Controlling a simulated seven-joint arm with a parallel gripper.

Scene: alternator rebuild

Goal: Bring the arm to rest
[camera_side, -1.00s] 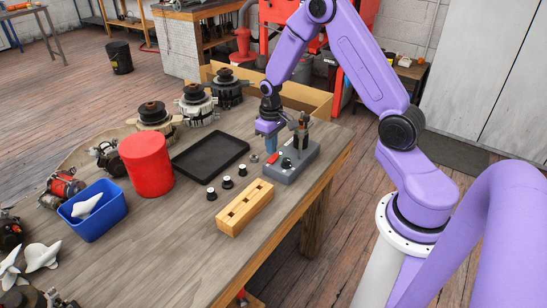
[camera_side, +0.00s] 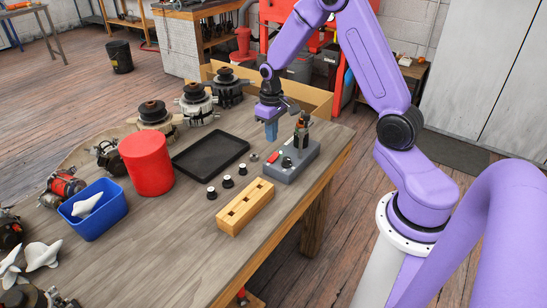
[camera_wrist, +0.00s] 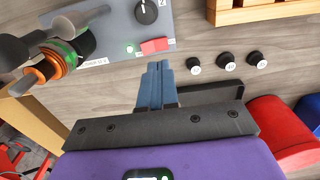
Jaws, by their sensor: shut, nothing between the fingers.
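My gripper (camera_side: 271,131) is at the end of my purple arm, above the bench near the back edge of a grey control box. Its blue fingers are together and hold nothing; they also show in the wrist view (camera_wrist: 157,82). The grey control box (camera_side: 283,173) has a red switch, a black knob and a dark upright part (camera_side: 301,131) standing on it. In the wrist view the box (camera_wrist: 185,25) lies beyond the fingertips, with a lit green light beside the red switch.
A black tray (camera_side: 188,172), several small black knobs (camera_side: 228,182) and a wooden block with slots (camera_side: 240,222) are on the bench. A red cylinder (camera_side: 147,165), blue bin (camera_side: 97,232) and alternator parts (camera_side: 194,105) stand left. A cardboard box (camera_side: 310,97) is behind.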

